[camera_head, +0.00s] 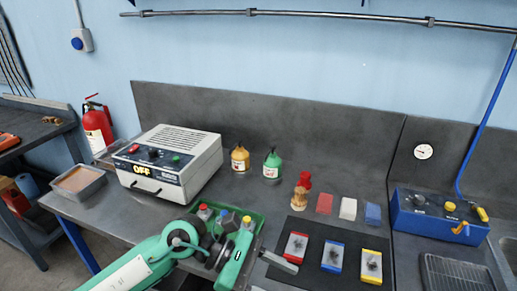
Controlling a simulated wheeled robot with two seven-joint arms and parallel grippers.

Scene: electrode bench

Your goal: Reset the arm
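My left arm comes in from the bottom left in green and black. Its grey gripper (281,262) points right, at the left edge of the black mat (316,250). Whether its fingers are apart cannot be made out, and I see nothing held in it. The arm covers part of a green tray (252,218) that holds a red-capped item (204,212) and other small items. My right gripper is not in view.
On the mat lie red (295,246), blue (332,254) and yellow (371,266) framed pieces. Behind are red (324,203), white (348,208) and blue (373,214) blocks, yellow (240,158) and green (272,166) bottles. A machine (170,162) reads OFF. A blue box (432,217) stands right.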

